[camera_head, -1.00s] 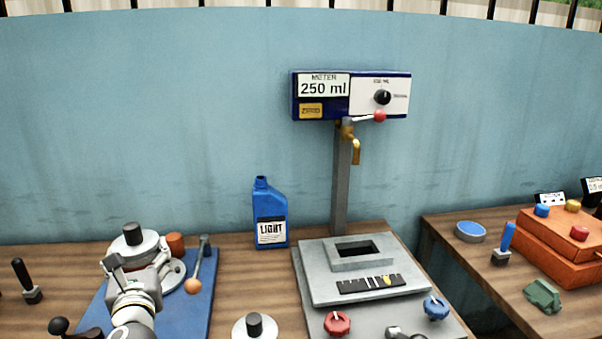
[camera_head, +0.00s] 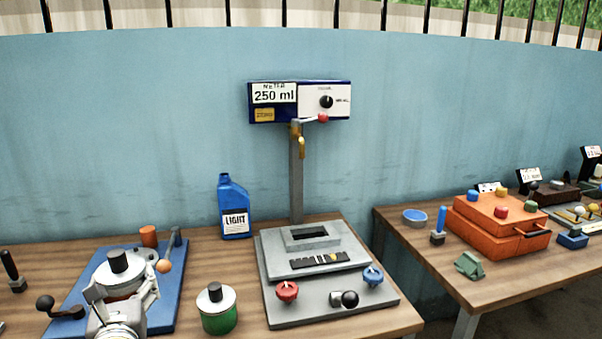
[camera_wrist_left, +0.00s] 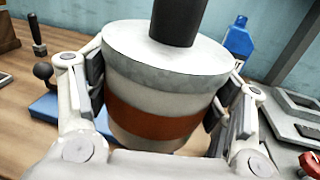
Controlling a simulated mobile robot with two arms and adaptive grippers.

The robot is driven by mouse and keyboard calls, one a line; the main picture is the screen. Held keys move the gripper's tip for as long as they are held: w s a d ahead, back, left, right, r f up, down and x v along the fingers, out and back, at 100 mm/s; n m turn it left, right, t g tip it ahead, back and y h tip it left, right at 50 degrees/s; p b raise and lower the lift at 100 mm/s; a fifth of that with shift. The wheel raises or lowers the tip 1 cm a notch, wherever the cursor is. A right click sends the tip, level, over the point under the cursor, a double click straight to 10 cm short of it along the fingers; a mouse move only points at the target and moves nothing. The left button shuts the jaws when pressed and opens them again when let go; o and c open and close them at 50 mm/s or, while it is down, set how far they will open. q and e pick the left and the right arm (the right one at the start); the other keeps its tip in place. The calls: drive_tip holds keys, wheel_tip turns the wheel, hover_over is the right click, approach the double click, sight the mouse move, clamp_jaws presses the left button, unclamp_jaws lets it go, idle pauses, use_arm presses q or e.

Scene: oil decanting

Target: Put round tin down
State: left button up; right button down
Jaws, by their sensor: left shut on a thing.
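The round tin, pale grey with a black knob on its lid (camera_head: 118,262), is in my left gripper (camera_head: 122,288) at the lower left of the head view. In the left wrist view the tin (camera_wrist_left: 150,95) fills the middle, upright, with a red-brown band. The left gripper (camera_wrist_left: 162,108) is shut on its sides, one finger each side. The tin is over or in front of the blue board (camera_head: 172,300). Its bottom is hidden, so I cannot tell whether it touches anything. My right gripper is in neither view.
A green tin with a black knob (camera_head: 219,315) stands right of the blue board. A blue LIGHT bottle (camera_head: 234,205) stands behind it. The grey metered stand (camera_head: 330,300) is farther right. An orange cup (camera_head: 149,236) and orange-tipped lever (camera_head: 165,266) are close behind the tin.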

use_arm(q)
drive_tip(key=shift+d+f+m+h, duration=0.4)
drive_tip(key=shift+d+f+h, duration=0.3)
drive_tip(key=shift+d+f, duration=0.3)
drive_tip(key=s+d+f+m+t+h, duration=0.2)
drive_tip(key=s+d+f+m+h, duration=0.35)
drive_tip(key=s+d, duration=0.65)
drive_tip(key=s+f+n, duration=0.1)
drive_tip(key=s+f, duration=0.2)
drive_tip(key=s, duration=0.3)
drive_tip(key=shift+s+d+f+n, duration=0.3)
drive_tip(key=shift+s+f+n, duration=0.05)
drive_tip(key=shift+f, duration=0.05)
drive_tip(key=shift+h, duration=0.25)
drive_tip(key=shift+w, duration=0.1)
